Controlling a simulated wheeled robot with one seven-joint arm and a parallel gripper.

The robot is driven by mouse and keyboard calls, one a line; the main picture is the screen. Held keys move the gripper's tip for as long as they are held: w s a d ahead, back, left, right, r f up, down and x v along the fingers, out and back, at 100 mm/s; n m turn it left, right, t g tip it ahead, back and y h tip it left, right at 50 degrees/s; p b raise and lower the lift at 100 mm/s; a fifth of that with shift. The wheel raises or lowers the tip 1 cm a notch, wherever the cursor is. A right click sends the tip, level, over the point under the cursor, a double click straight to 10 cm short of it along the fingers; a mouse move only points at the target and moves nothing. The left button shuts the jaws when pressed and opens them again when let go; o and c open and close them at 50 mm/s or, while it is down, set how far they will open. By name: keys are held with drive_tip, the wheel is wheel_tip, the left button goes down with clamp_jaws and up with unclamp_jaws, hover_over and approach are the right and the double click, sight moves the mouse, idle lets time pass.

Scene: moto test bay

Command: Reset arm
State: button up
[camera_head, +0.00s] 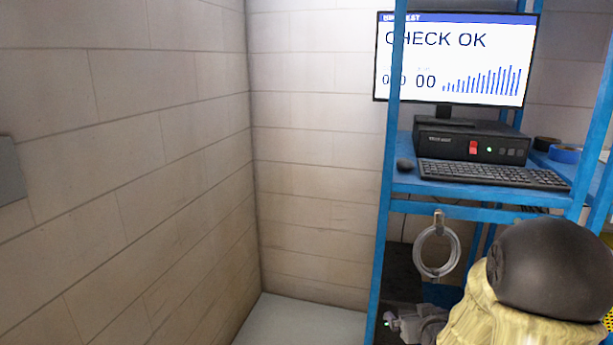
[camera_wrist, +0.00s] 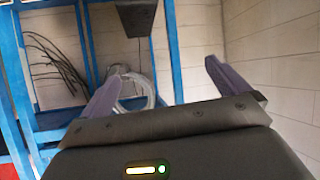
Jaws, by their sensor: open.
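My gripper (camera_wrist: 160,90) is open and empty in the wrist view, its two purplish fingers spread wide apart. Past the fingers in that view hangs a coiled grey-white cable (camera_wrist: 136,94), apart from them. In the head view my gripper (camera_head: 390,322) is low beside the blue rack, mostly hidden behind my own arm at the lower right. The same coil (camera_head: 437,251) hangs there from a hook under the rack's shelf, above my gripper in the picture.
A blue rack (camera_head: 380,240) holds a monitor (camera_head: 458,60) reading "CHECK OK", a black box with a red switch (camera_head: 473,148), a keyboard (camera_head: 490,174) and a mouse (camera_head: 404,165). Dark cables (camera_wrist: 55,62) hang in the rack. Open floor (camera_head: 300,322) lies left of it, by block walls.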

drive_tip(key=s+a+f+g, duration=0.1)
drive_tip(key=s+a+g, duration=0.3)
drive_tip(key=s, duration=0.6)
drive_tip(key=s+a+g, duration=0.5)
drive_tip(key=s+a, duration=0.1)
drive_tip(key=s, duration=0.4)
drive_tip(key=shift+s+a+f+y, duration=0.25)
drive_tip(key=shift+f+y, duration=0.05)
drive_tip(key=shift+f, duration=0.05)
drive_tip(key=shift+c, duration=0.2)
